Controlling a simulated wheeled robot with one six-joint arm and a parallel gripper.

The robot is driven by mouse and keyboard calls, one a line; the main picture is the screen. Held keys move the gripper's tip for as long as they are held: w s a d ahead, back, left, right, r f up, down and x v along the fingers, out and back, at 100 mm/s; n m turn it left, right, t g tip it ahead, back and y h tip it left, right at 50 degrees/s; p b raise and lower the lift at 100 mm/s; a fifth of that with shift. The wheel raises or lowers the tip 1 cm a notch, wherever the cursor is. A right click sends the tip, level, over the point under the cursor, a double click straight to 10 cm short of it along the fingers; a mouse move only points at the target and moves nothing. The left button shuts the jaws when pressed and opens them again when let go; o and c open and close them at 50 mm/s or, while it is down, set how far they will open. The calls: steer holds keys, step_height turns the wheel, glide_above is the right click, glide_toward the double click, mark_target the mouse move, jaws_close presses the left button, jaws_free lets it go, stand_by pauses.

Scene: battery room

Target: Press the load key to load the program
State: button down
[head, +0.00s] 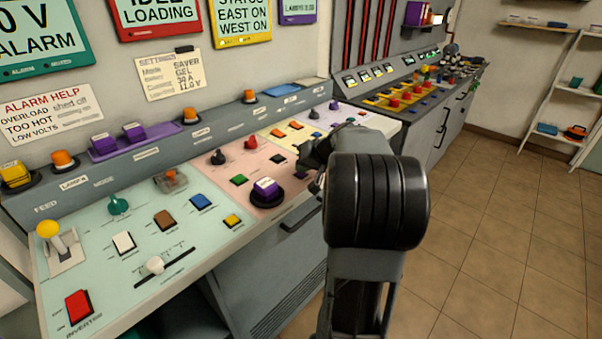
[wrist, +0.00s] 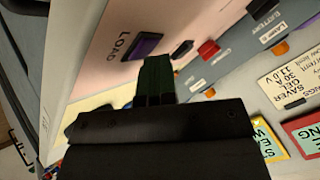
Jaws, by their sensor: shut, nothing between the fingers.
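The load key (wrist: 143,46) is a purple rectangular key in a dark frame on the pink panel, beside the printed word LOAD in the wrist view. My gripper (wrist: 156,60) is shut and empty. Its dark fingertips overlap the key's lower edge in that view, and I cannot tell whether they touch it. The red-framed sign (head: 157,12) reads IDLE LOADING.
A dark key (wrist: 182,49) and a red knob (wrist: 208,49) sit close to the load key. A purple-topped round button (head: 265,189) stands on the pink panel. The mint panel (head: 190,232) has more controls at the left. Tiled floor (head: 480,240) is clear at the right.

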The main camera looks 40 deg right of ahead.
steer(key=shift+r, duration=0.1)
steer(key=shift+r+p, duration=0.4)
steer(key=shift+r, duration=0.35)
steer(key=shift+r, duration=0.1)
steer(key=shift+r+p, duration=1.55)
steer(key=shift+r, duration=0.9)
